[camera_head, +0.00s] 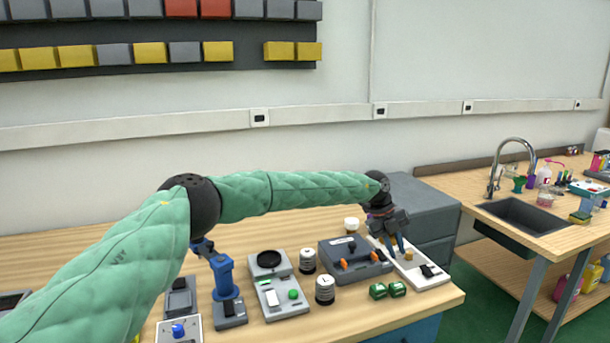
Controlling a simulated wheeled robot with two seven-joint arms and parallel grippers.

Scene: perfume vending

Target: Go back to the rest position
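My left arm, in a green quilted sleeve, reaches across the table (240,325) from the left. My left gripper (394,243) points down over the white tray-like device (430,276) at the table's right end. A small gold piece (408,254) shows beside its fingertips. At this size I cannot tell whether the fingers are apart or closed, or whether they touch anything. My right gripper is not in view.
Under and near the arm stand a grey device with orange parts (355,262), black-and-white jars (325,290), green items (378,291), a scale-like device (276,290) and a blue press (226,285). Grey drawers (425,205) stand behind the gripper. A sink counter (550,245) is at right.

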